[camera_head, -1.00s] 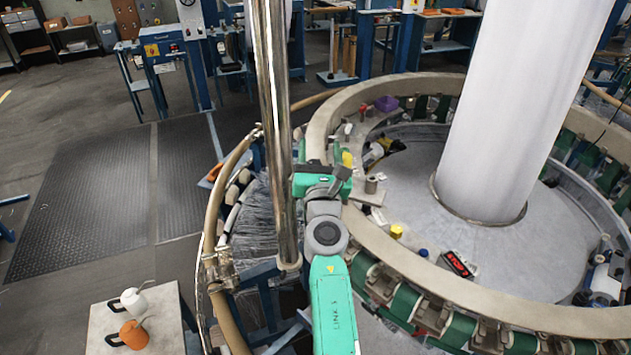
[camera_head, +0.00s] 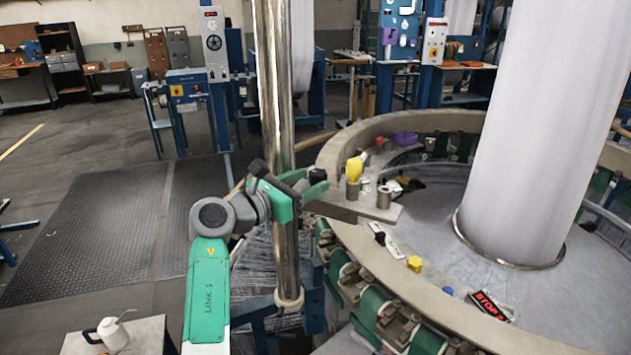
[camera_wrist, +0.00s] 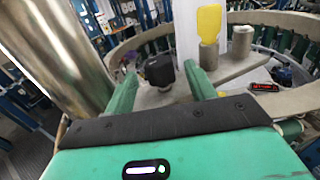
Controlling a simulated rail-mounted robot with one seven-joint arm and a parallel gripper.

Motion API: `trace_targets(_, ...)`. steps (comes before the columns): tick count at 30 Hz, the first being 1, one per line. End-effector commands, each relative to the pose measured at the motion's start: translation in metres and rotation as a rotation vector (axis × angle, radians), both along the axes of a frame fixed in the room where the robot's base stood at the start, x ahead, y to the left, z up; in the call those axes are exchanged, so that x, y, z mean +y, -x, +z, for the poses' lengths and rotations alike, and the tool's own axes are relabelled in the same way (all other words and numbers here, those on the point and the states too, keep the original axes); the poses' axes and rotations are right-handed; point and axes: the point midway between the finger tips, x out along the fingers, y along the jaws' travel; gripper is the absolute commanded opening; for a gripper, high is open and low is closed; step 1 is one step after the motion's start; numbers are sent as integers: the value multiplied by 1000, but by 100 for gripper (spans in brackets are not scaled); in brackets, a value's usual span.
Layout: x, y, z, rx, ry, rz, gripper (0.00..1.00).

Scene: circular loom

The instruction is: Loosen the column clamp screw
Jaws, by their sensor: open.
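The shiny metal column (camera_head: 277,130) stands upright left of the ring; it also fills the left of the wrist view (camera_wrist: 65,45). The column clamp screw shows as a black knob (camera_wrist: 160,69) in the wrist view, and as a small dark knob (camera_head: 318,175) beside the column in the head view. My gripper (camera_wrist: 161,82) is open, with one green finger on each side of the knob. I cannot tell whether the fingers touch it. A grey plate (camera_head: 350,209) extends right from the column side, partly hidden by my gripper.
A yellow-topped piece (camera_head: 354,170) and a metal cylinder (camera_head: 384,197) stand on the plate, right of my gripper. The pale loom ring (camera_head: 450,312) curves below and behind. A white can (camera_head: 113,334) stands on a side table at lower left. Floor mats (camera_head: 85,230) lie clear at left.

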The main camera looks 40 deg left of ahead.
Motion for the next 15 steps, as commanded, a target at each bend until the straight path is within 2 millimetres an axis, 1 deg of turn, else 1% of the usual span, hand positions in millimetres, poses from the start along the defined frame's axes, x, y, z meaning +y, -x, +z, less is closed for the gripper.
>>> trace_targets(1,-1,-9,-1,0,1,-1,55)
trace_targets(3,-2,-18,-1,-1,1,-1,55)
trace_targets(6,-3,-26,0,-1,1,0,55)
trace_targets(14,-3,-28,0,-1,0,1,55)
trace_targets(15,-3,-28,0,-1,0,1,51)
